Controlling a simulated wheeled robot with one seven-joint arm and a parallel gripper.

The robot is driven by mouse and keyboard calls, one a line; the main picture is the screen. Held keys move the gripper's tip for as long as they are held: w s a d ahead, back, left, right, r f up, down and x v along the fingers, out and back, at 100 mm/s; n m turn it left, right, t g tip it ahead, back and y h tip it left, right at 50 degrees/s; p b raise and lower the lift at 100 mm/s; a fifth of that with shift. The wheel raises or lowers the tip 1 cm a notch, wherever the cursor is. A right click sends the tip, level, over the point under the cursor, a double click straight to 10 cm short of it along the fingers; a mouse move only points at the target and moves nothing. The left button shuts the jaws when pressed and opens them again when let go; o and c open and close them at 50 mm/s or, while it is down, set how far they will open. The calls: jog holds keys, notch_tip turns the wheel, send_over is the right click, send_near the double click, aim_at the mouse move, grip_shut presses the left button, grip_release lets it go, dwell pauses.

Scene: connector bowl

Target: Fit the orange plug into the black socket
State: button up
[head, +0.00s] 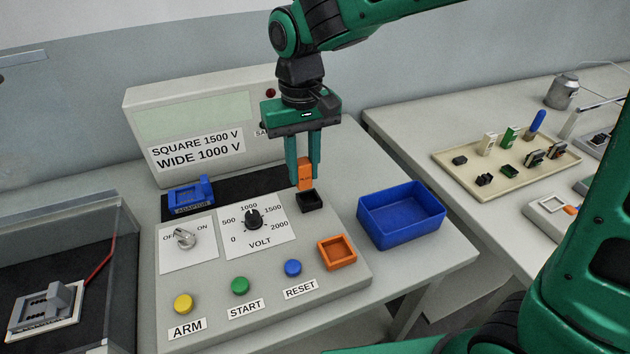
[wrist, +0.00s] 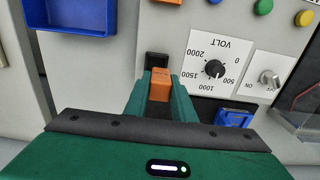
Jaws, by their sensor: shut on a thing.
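The orange plug (head: 305,174) is a small upright block held between the fingers of my gripper (head: 303,165), which is shut on it. It also shows between the fingers in the wrist view (wrist: 160,84). The black socket (head: 310,202) is a small square on the grey panel, to the right of the volt dial. In the head view the plug's lower end is just behind and above the socket, overlapping its far edge. In the wrist view the socket (wrist: 156,60) shows just beyond the plug. I cannot tell whether they touch.
An orange square socket (head: 337,252) lies nearer the front, and a blue bin (head: 402,214) stands to the right. The volt dial (head: 254,219) and a blue adaptor (head: 191,196) are to the left. A grey display box (head: 190,125) rises behind.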

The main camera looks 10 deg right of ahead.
aim_at(309, 184)
jog(key=shift+w+d+f, duration=0.15)
jog(key=shift+d+f, duration=0.25)
jog(key=shift+d, duration=0.1)
jog(key=shift+f, duration=2)
grip_shut()
jog(key=o, duration=1.1)
grip_release()
jog(key=shift+c, duration=0.2)
